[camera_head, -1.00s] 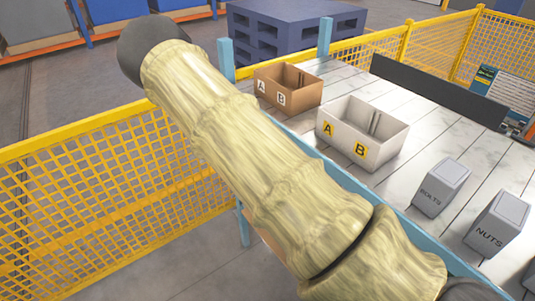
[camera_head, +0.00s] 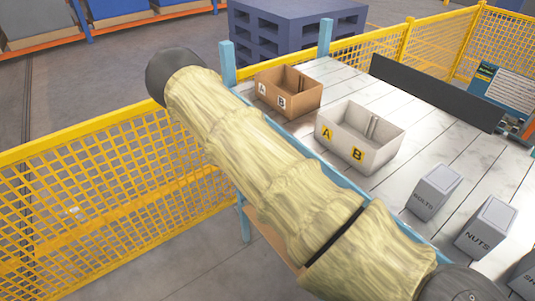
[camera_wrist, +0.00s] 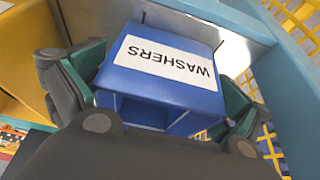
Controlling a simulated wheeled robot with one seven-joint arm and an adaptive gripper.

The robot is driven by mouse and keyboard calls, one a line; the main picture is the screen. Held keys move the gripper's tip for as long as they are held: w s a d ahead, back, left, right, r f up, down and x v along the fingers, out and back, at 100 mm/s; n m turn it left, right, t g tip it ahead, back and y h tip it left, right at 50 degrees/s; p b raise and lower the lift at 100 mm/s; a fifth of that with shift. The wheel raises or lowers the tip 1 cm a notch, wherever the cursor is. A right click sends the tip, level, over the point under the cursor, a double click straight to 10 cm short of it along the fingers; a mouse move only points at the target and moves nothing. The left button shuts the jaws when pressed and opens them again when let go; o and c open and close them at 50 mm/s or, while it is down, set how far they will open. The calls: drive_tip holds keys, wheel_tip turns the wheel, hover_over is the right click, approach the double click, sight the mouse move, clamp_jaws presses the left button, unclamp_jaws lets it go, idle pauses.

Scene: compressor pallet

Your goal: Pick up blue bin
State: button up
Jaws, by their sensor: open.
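The blue bin (camera_wrist: 160,75) fills the middle of the wrist view. It carries a white label reading WASHERS, seen upside down. My gripper (camera_wrist: 158,92) is open, with one green-padded finger on the bin's left side and the other on its right. The fingers are very close to the bin's sides; I cannot tell whether they touch. The blue bin and my gripper do not show in the head view, where my arm in its pale cover crosses the picture.
A light table (camera_head: 405,190) holds a brown A/B box (camera_head: 288,92), a white A/B box (camera_head: 360,138) and grey bins, including one marked NUTS (camera_head: 487,228). A yellow mesh fence (camera_head: 90,200) stands at the left. A dark blue pallet stack (camera_head: 290,30) stands behind.

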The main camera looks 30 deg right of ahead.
drive_tip(key=shift+s, duration=0.1)
drive_tip(key=c, duration=0.9)
drive_tip(key=shift+c, duration=0.2)
drive_tip(key=shift+r+b, duration=0.1)
drive_tip(key=shift+b, duration=0.2)
